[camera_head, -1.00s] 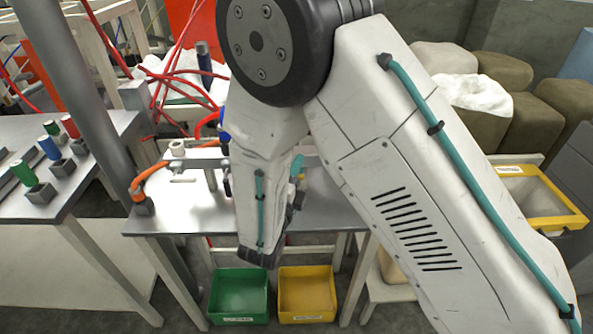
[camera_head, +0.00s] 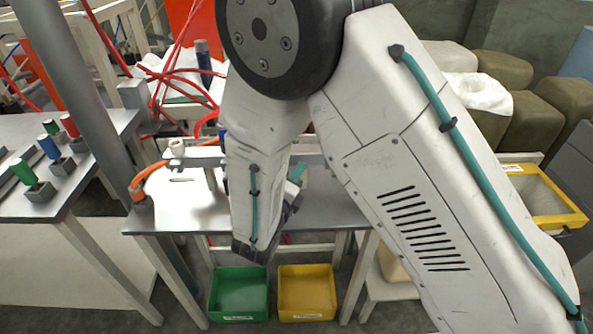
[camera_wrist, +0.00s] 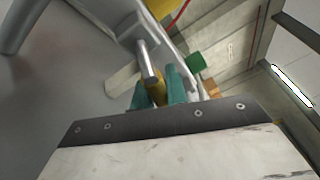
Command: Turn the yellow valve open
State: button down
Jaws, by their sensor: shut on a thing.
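The yellow valve handle (camera_wrist: 157,92) shows in the wrist view between the two teal fingers of my gripper (camera_wrist: 160,92). The fingers are shut on it, one on each side. A grey metal rod or stem (camera_wrist: 147,60) lies just beyond the handle, and its far end meets a grey fitting. In the head view my arm hides most of the valve. Only a bit of a teal finger (camera_head: 297,172) shows there, to the right of my forearm and over the metal table.
The metal table (camera_head: 205,215) carries a pale rail (camera_head: 205,160) and an orange hose (camera_head: 150,173). A green bin (camera_head: 238,316) and a yellow bin (camera_head: 306,317) stand on the floor below. Colored cylinders in holders stand on the left bench (camera_head: 80,180).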

jog(key=m, duration=0.1)
jog(key=f+m+g+y, duration=0.1)
jog(key=m, duration=0.1)
jog(key=shift+a+f, duration=0.1)
jog(key=shift+a, duration=0.25)
jog(key=m, duration=0.1)
jog(key=f+m+g+y, duration=0.1)
jog(key=m, duration=0.1)
jog(key=shift+a, duration=0.4)
jog(key=m+y, duration=0.1)
jog(key=a+m+g, duration=0.1)
jog(key=shift+a+f+m+y, duration=0.1)
jog(key=shift+f+m+y, duration=0.25)
jog(key=shift+m+y, duration=0.05)
jog(key=shift+a+f+m+g+y, duration=0.15)
jog(key=shift+a+m+y, duration=0.2)
jog(key=shift+m, duration=0.2)
jog(key=shift+a+m+g+y, duration=0.15)
jog(key=shift+a+m+y, duration=0.1)
jog(key=shift+m+y, duration=0.25)
jog(key=shift+w, duration=0.1)
jog(key=c, duration=1.4)
grip_release()
jog(key=v, duration=0.8)
